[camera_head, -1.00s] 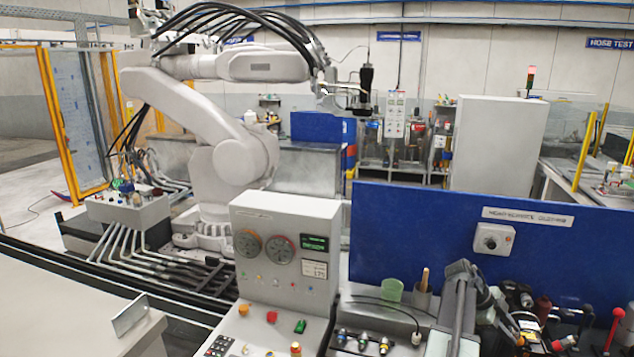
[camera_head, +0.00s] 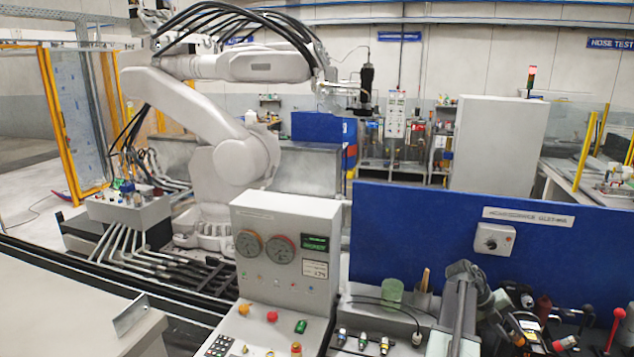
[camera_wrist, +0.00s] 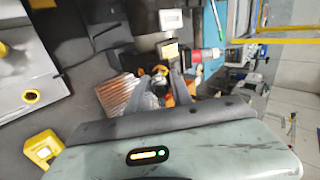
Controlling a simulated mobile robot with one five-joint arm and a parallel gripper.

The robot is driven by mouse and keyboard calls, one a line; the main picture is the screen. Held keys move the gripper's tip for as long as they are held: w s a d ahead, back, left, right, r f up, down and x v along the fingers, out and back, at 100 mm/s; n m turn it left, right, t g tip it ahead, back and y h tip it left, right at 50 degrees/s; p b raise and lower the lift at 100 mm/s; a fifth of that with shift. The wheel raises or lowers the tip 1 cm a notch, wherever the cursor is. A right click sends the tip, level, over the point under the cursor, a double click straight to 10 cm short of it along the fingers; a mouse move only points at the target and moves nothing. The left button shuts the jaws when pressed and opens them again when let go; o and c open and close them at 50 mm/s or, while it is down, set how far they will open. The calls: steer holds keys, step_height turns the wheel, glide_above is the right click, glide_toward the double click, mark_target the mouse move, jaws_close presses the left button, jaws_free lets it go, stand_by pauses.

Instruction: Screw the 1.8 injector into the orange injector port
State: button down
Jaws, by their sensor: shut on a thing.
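In the wrist view my gripper (camera_wrist: 164,77) reaches away from the camera, its fingers close together. It is shut on a small dark piece with a yellow ring (camera_wrist: 159,70), perhaps an injector; no 1.8 marking is readable. Orange parts show just beyond and beside the fingers, but I cannot tell whether one is the orange injector port or whether the held piece touches it. In the head view several small metal fittings (camera_head: 363,341) with coloured ends stand on the bench at the bottom. My fingertips cannot be made out there.
A grey control panel (camera_head: 283,250) with two gauges stands left of the fittings. A blue board (camera_head: 400,235) rises behind the bench. Tools and a red-knobbed lever (camera_head: 617,316) crowd the right. A ribbed copper-coloured block (camera_wrist: 118,94) lies close left of my gripper in the wrist view.

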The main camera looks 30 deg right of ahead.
steer(key=shift+m, duration=0.3)
steer(key=c, duration=1.1)
jaws_free()
steer(key=shift+c, duration=0.9)
